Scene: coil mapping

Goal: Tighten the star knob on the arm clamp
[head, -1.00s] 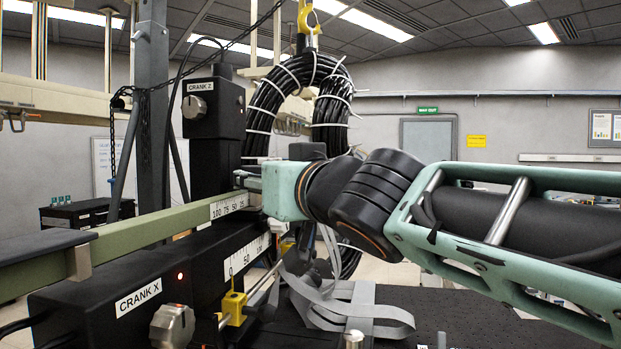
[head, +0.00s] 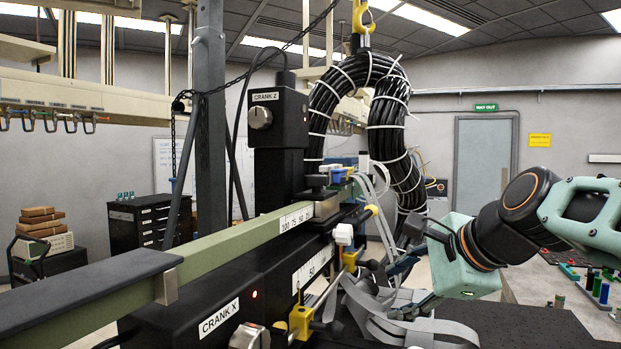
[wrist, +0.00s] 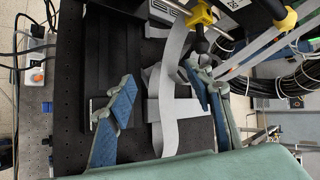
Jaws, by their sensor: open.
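My gripper (head: 397,287) is at the right in the head view, its pale green hand beside grey straps. In the wrist view its two blue-padded fingers (wrist: 160,78) stand wide apart with nothing held between them; a grey strap lies beyond the gap. A yellow clamp piece (head: 349,260) sits on the rail, left of my gripper, with a dark knob (head: 373,265) beside it. I cannot tell whether this knob is the star knob. A yellow lobed part (wrist: 201,15) shows at the top of the wrist view, beyond the right finger and apart from it.
The CRANK X housing (head: 215,312) and long green beam (head: 215,247) fill the left. A second yellow block (head: 300,320) sits on the lower rail. Loose grey straps (head: 385,318) lie over the dark perforated table (wrist: 70,120). A thick black cable coil (head: 388,130) hangs behind.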

